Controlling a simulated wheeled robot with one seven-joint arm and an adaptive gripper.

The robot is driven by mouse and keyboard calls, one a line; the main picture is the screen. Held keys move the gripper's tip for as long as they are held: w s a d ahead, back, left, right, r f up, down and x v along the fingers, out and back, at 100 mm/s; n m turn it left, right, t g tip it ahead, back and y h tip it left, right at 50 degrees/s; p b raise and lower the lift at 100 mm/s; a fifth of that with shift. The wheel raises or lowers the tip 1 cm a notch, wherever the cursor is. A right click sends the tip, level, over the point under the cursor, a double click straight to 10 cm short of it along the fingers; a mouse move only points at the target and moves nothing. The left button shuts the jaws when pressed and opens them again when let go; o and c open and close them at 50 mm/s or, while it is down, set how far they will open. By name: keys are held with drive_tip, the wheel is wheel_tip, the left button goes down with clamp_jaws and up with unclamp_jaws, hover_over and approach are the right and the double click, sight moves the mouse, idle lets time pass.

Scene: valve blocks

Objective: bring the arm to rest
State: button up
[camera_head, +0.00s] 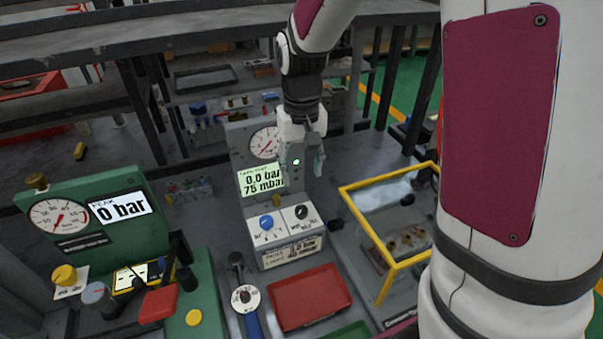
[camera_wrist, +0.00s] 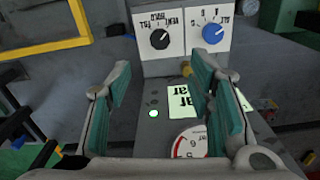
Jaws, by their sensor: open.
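My gripper (camera_head: 304,158) hangs from my white and maroon arm in front of the grey test unit (camera_head: 240,143) in the head view. Its fingers point down. In the wrist view its two teal-padded fingers (camera_wrist: 160,105) stand wide apart with nothing between them. The grey unit carries a round gauge (camera_head: 264,143), a display (camera_head: 262,180) reading 0.0 bar and 75 mbar, a blue knob (camera_head: 266,222) and a black knob (camera_head: 301,212). Both knobs also show in the wrist view, the blue one (camera_wrist: 212,34) and the black one (camera_wrist: 159,39). The gripper appears apart from them.
A green unit (camera_head: 150,235) with a gauge and a 0 bar display stands at the left. A red tray (camera_head: 310,298) lies in front of the grey unit. A yellow-framed clear box (camera_head: 384,270) stands at the right. Dark shelves (camera_head: 200,40) rise behind.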

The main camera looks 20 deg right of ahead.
idle(0.4)
drive_tip(key=s+r+t, duration=0.2)
drive_tip(key=s+r, duration=0.5)
drive_tip(key=s, duration=0.3)
drive_tip(key=s+r+n+t, duration=0.1)
drive_tip(key=s+r+t, duration=0.2)
drive_tip(key=s+r, duration=0.4)
drive_tip(key=s, duration=0.3)
drive_tip(key=shift+s, duration=0.2)
drive_tip(key=shift+d+r, duration=0.1)
